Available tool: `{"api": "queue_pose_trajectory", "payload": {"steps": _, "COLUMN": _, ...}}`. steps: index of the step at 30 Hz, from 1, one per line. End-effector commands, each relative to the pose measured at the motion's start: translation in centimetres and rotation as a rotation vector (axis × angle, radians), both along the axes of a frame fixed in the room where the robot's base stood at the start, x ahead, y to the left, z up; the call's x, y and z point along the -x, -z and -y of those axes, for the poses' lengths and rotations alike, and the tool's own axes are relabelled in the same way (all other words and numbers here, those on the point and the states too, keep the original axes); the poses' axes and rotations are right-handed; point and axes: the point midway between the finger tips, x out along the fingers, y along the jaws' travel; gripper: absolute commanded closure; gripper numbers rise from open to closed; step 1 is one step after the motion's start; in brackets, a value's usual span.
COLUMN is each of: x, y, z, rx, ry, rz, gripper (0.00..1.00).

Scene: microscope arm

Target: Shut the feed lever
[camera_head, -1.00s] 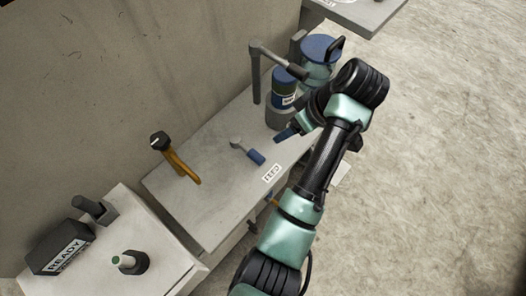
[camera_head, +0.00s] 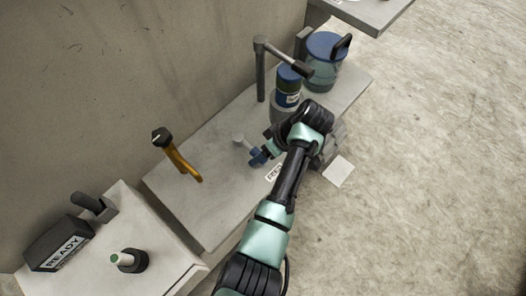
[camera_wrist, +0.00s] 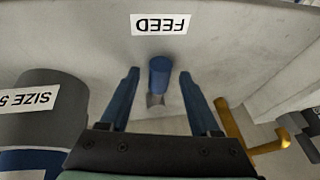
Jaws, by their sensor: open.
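The feed lever has a blue grip and a pale metal arm. In the wrist view its blue grip (camera_wrist: 159,77) stands between the two blue fingers of my gripper (camera_wrist: 158,84), with a gap on each side. The FEED label (camera_wrist: 161,24) is just beyond it on the bench. In the head view the lever's pale end (camera_head: 239,139) shows, and my gripper (camera_head: 259,157) covers most of the blue grip. My gripper is open, and I see no contact with the lever.
A grey-based jar with a blue lid (camera_head: 289,86) stands close behind the gripper, beside a grey post (camera_head: 260,70). A blue-lidded bucket (camera_head: 326,62) is farther back. An orange lever (camera_head: 184,166) stands left. A READY box (camera_head: 60,246) sits front left. The bench (camera_head: 200,222) is bare in front.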

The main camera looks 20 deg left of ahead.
Motion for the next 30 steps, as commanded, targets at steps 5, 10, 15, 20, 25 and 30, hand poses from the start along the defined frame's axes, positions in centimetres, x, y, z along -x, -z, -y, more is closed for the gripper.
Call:
{"api": "queue_pose_trajectory", "payload": {"steps": 5, "x": -0.02, "y": 0.20, "z": -0.08, "rx": 0.000, "ry": 0.000, "rz": 0.001, "gripper": 0.37}}
{"api": "queue_pose_trajectory", "payload": {"steps": 10, "x": -0.02, "y": 0.17, "z": -0.07, "rx": 0.000, "ry": 0.000, "rz": 0.001, "gripper": 0.46}}
{"api": "queue_pose_trajectory", "payload": {"steps": 15, "x": -0.03, "y": 0.15, "z": -0.07, "rx": 0.000, "ry": 0.000, "rz": 0.001, "gripper": 0.76}}
{"api": "queue_pose_trajectory", "payload": {"steps": 20, "x": -0.03, "y": 0.14, "z": -0.06, "rx": 0.000, "ry": 0.000, "rz": 0.001, "gripper": 1.00}}
{"api": "queue_pose_trajectory", "payload": {"steps": 25, "x": -0.03, "y": 0.13, "z": -0.07, "rx": 0.000, "ry": 0.000, "rz": 0.001, "gripper": 1.00}}
{"api": "queue_pose_trajectory", "payload": {"steps": 30, "x": -0.03, "y": 0.12, "z": -0.06, "rx": -0.001, "ry": 0.001, "rz": 0.001, "gripper": 1.00}}
